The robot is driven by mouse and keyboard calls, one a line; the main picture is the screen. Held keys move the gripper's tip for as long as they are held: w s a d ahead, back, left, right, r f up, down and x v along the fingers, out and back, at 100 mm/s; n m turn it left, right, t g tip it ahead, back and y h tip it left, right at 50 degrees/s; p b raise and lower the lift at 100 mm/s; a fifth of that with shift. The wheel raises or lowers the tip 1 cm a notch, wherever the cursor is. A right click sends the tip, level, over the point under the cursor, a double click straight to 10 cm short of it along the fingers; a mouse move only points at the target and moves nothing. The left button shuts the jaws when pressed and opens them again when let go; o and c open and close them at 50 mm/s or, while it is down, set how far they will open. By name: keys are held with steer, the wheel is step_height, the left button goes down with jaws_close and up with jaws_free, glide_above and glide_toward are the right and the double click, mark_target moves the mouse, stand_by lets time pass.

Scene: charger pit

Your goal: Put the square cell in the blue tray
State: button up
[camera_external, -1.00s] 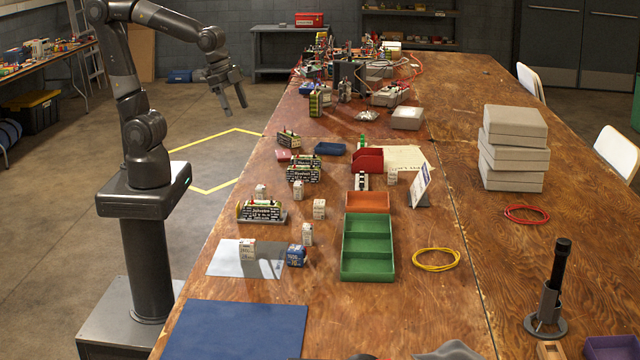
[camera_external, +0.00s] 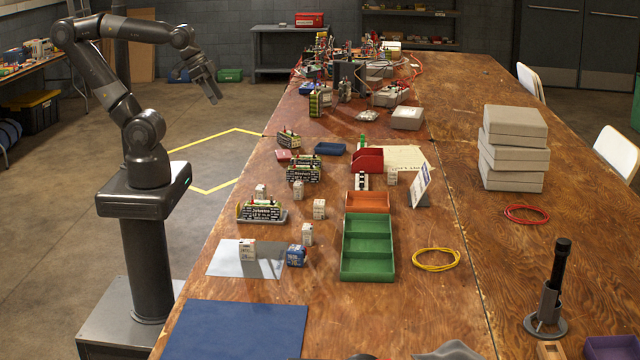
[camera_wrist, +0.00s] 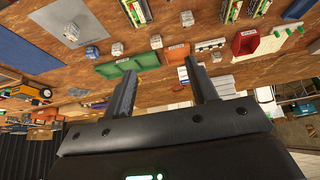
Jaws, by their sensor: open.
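Several small pale block-shaped cells with printed faces stand on the wooden table, such as one on the grey sheet (camera_external: 247,250) and one further back (camera_external: 319,209). A blue printed block (camera_external: 296,256) stands at the sheet's right edge. I cannot tell which is the square cell. A small dark blue tray (camera_external: 330,148) lies further back, left of the red bin; it looks empty. My gripper (camera_external: 213,96) is open and empty, raised left of the table, away from all of them. Its spread fingers (camera_wrist: 160,68) show in the wrist view.
A green divided bin (camera_external: 367,275) and an orange bin (camera_external: 367,202) stand mid-table, with a red bin (camera_external: 368,160) behind. Battery packs (camera_external: 262,212) stand along the left side. A blue mat (camera_external: 235,330) lies in front. Grey boxes (camera_external: 514,150) are stacked right.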

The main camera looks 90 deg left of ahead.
steer(key=w+d+f+g+h, duration=0.1)
steer(key=w+d+f+g, duration=0.15)
steer(key=w+d, duration=0.45)
steer(key=g+y, duration=0.1)
steer(key=g, duration=0.1)
glide_above(247, 241)
steer(key=f, duration=1.4)
steer(key=a+f, duration=0.1)
steer(key=f, duration=0.6)
steer(key=shift+s+f, duration=0.2)
steer(key=f, duration=0.5)
steer(key=shift+w+d+f, duration=0.15)
steer(key=shift+w+f, duration=0.15)
steer(key=shift+f, duration=0.05)
steer(key=shift+d+f, duration=0.2)
steer(key=shift+f, duration=1.1)
steer(key=shift+d+f, duration=0.15)
steer(key=shift+f, duration=1.15)
jaws_close()
